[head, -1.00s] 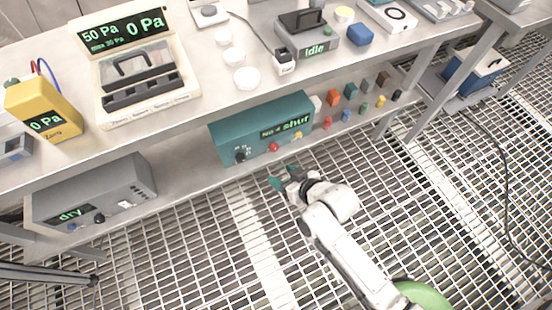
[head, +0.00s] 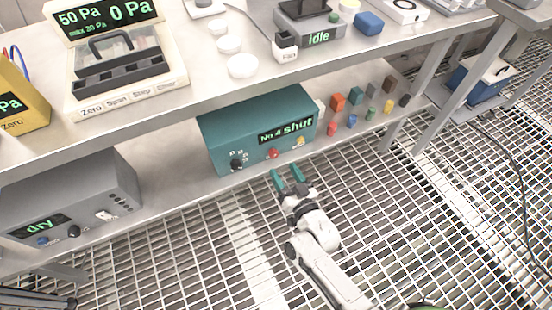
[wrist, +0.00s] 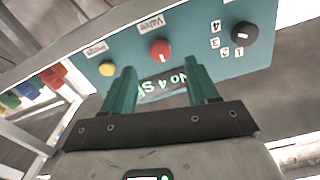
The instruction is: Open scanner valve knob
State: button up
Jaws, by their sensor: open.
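The scanner is a teal box (head: 225,127) on the lower shelf, its display reading "No 4 shut". Its red valve knob (head: 272,153) is on the front panel; in the wrist view the knob (wrist: 160,49) has a white pointer mark and lies beside a "Valve" label. My gripper (head: 287,174) is open and empty, in front of and below the panel. Its teal fingers point at the panel, apart from the knob. In the wrist view the gripper (wrist: 161,78) has the red knob just beyond and between its fingertips.
A black numbered selector knob (wrist: 245,33) and a yellow button (wrist: 107,68) flank the red knob. Small coloured blocks (head: 338,102) sit right of the scanner. A grey "dry" box (head: 90,190) stands left on the shelf. The bench top (head: 200,90) overhangs; grating floor in front is open.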

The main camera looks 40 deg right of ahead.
aim_at(275, 157)
jog(key=x, duration=0.6)
jog(key=shift+w+f+b, duration=0.1)
jog(key=shift+w+b, duration=0.15)
jog(key=shift+b, duration=0.1)
jog(key=shift+c, duration=0.4)
jog(key=c, duration=1)
jog(key=shift+o, duration=0.2)
